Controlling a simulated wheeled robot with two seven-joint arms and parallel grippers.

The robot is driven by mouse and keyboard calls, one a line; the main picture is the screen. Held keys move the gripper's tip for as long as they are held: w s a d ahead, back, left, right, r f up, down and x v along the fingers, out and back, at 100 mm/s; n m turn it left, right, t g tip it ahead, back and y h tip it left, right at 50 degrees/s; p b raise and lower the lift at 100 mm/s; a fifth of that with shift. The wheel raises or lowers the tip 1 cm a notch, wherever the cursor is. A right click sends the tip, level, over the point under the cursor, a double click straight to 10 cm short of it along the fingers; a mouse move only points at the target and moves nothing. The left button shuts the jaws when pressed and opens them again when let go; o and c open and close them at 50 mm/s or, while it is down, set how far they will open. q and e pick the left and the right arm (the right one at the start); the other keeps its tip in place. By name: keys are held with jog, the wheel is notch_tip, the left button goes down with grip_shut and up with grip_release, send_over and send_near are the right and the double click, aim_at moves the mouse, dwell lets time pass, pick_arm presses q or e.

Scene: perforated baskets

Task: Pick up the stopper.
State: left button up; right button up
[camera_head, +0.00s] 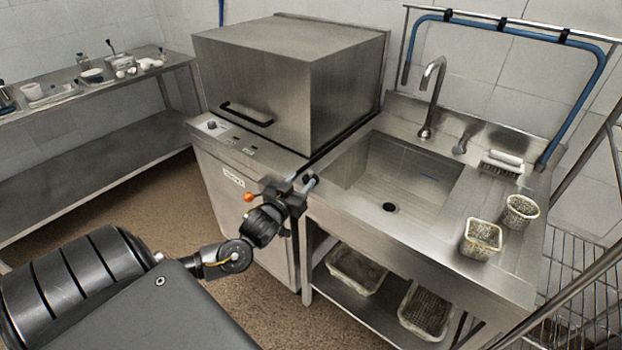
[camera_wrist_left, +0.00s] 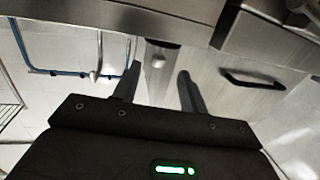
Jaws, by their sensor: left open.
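What looks like the stopper is a small dark round piece (camera_head: 311,181) on the front left corner of the sink counter. In the left wrist view it appears as a dark disc with a pale knob (camera_wrist_left: 158,61), lined up between my two fingers. My left gripper (camera_head: 297,187) is open beside it at the counter edge. The fingers (camera_wrist_left: 159,74) stand apart on either side of it in the picture. I cannot tell whether they touch it or how deep it sits between them. My right gripper is not in view.
The sink (camera_head: 400,175) with a dark drain hole is behind the gripper. A steel dishwasher (camera_head: 290,70) with a black handle stands to the left. Two perforated baskets (camera_head: 482,238) (camera_head: 520,211) and a brush (camera_head: 502,162) are at the right. More baskets (camera_head: 355,270) lie below.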

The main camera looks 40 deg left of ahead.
aim_at(311, 175)
pick_arm(q)
jog(key=shift+p+x, duration=0.55)
jog(key=shift+x, duration=2.5)
jog(key=shift+d+f, duration=0.15)
grip_shut()
